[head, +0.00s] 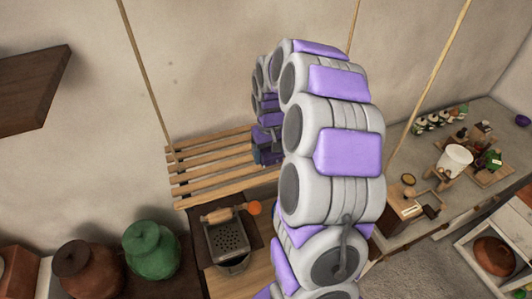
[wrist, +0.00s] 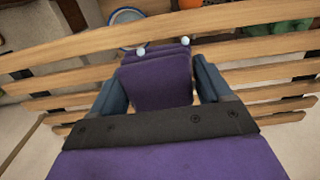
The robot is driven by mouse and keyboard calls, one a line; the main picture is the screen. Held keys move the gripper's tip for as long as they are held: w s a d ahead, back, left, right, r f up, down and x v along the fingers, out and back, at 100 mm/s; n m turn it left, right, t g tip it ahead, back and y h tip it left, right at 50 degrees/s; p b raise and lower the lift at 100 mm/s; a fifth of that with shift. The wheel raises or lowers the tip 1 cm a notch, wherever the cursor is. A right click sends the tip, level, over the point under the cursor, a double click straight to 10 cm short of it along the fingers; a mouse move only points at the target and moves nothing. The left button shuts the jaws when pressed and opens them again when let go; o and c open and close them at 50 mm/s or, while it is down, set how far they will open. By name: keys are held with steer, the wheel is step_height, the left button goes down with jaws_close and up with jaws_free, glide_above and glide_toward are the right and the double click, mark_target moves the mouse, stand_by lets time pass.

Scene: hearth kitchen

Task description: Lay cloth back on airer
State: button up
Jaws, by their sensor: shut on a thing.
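The airer (head: 230,192) is a rack of pale wooden slats hung on ropes, left of my arm in the head view. Its slats (wrist: 60,52) cross the wrist view beyond my gripper. My gripper (wrist: 157,72) is shut on a dark purple, layered thing that looks like the folded cloth (wrist: 155,85), between its two blue-grey fingers. The cloth shows in front of the slats; I cannot tell whether it touches them. In the head view my gripper (head: 268,150) is over the airer's far right part, partly hidden by my arm.
Below the airer stand a grater (head: 228,238), a green jar (head: 151,250) and a brown jar (head: 88,270). Ropes (head: 145,80) rise from the airer. A shelf (head: 32,92) juts out at the left. A counter at the right holds a white pot (head: 455,161) and small items.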

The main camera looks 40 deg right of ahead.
mark_target(266, 155)
steer(key=shift+w+f, duration=0.15)
steer(key=shift+w, duration=0.85)
steer(key=shift+w+d+f, duration=0.15)
steer(key=shift+w+d, duration=0.35)
steer(key=shift+d, duration=0.35)
step_height(266, 155, down, 3)
steer(key=shift+s+d+r+p, duration=0.1)
steer(key=shift+d+p, duration=0.05)
steer(key=shift+p, duration=0.2)
steer(key=shift+f, duration=0.4)
steer(key=shift+a+r, duration=0.1)
steer(key=shift+a, duration=0.6)
steer(key=o, duration=1.2)
steer(key=shift+d, duration=0.3)
steer(key=shift+o, duration=0.3)
steer(key=shift+d+f, duration=0.2)
steer(key=shift+d, duration=0.05)
steer(key=shift+a, duration=0.25)
